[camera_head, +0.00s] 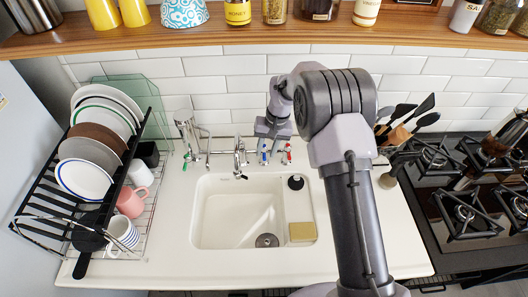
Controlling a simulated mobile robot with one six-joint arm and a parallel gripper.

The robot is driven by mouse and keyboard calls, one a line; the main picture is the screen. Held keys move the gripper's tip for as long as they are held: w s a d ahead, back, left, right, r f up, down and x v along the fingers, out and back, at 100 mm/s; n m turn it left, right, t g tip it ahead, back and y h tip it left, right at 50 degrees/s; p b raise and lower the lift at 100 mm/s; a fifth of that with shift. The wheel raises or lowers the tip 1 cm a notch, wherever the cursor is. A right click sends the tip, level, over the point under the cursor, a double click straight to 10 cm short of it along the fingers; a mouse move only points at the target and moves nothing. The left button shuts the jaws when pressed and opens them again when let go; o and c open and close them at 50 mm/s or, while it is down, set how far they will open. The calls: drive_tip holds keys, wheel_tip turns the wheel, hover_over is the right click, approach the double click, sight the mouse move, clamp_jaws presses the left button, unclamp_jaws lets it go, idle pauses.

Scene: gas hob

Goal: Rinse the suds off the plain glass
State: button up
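My gripper (272,134) is at the back of the sink, just above the blue-marked tap handle (264,155). It is small and partly turned away, so I cannot tell whether its fingers are open or shut. A red-marked tap handle (287,154) stands just right of it. The spout (240,160) comes out over the back edge of the white sink (203,215). I cannot make out a plain glass or suds; the sink's right side is partly behind my arm. A grey cylindrical vessel or fitting (185,124) stands left of the taps; its material is unclear.
A yellow sponge (302,232) and a black plug (295,182) are at the sink's right. A dish rack (150,215) with plates and mugs stands left. A utensil holder (398,136) and gas hob (440,200) are right. A loaded wooden shelf (220,32) crosses above.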

drive_tip(key=shift+w+a+f, duration=0.1)
drive_tip(key=shift+w+f, duration=0.1)
drive_tip(key=shift+f, duration=0.55)
drive_tip(key=shift+s+r, duration=0.1)
drive_tip(key=shift+s, duration=0.05)
clamp_jaws()
drive_tip(key=n+p, duration=0.1)
drive_tip(key=d+n, duration=0.1)
drive_tip(key=n+p, duration=0.1)
drive_tip(key=n, duration=0.1)
drive_tip(key=shift+w+d+g+p, duration=0.3)
drive_tip(key=shift+w+d+g, duration=0.05)
drive_tip(key=shift+g, duration=0.05)
unclamp_jaws()
drive_tip(key=shift+r, duration=0.1)
